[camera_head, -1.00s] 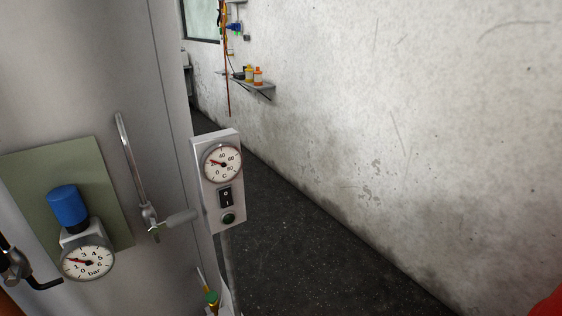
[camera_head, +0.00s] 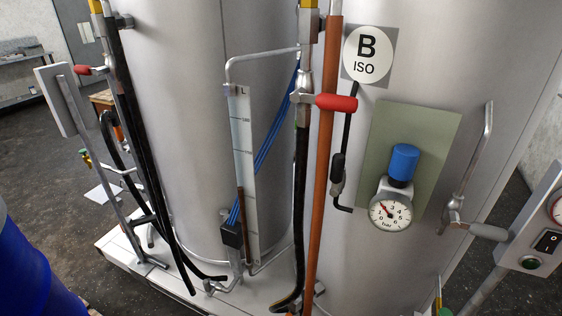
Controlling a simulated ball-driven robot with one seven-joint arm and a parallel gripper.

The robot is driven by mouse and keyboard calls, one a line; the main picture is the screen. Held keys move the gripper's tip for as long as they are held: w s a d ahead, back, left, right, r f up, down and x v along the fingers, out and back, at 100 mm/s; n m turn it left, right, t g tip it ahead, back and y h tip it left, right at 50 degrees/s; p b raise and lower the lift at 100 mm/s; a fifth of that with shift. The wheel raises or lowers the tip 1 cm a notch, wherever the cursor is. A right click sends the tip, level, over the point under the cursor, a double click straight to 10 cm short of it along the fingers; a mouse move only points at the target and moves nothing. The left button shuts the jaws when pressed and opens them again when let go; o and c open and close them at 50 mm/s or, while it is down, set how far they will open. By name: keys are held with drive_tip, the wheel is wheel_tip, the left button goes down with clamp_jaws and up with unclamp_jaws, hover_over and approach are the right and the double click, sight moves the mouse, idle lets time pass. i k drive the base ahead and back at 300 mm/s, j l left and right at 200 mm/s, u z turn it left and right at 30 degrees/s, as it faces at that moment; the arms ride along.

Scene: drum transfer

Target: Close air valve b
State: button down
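The tank marked "B ISO" on a round sign (camera_head: 368,54) stands right of centre. A valve with a red handle (camera_head: 337,103) is at the pipes left of the sign, its handle pointing right. A pressure regulator with a blue knob (camera_head: 403,163) and a bar gauge (camera_head: 390,211) sits on a green panel (camera_head: 431,140). Left of it is a black-handled fitting (camera_head: 338,174). A grey-handled valve (camera_head: 486,231) is on a bent pipe at the right. No label shows which of these is air valve b. My gripper is not in view.
Another tank (camera_head: 190,120) stands to the left, with a level scale (camera_head: 243,170) and black hoses. A blue drum (camera_head: 30,270) is at lower left. A switch box (camera_head: 540,235) is at the right edge. Dark floor is open at far left.

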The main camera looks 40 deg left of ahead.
sight(338, 160)
drive_tip(key=u, duration=0.95)
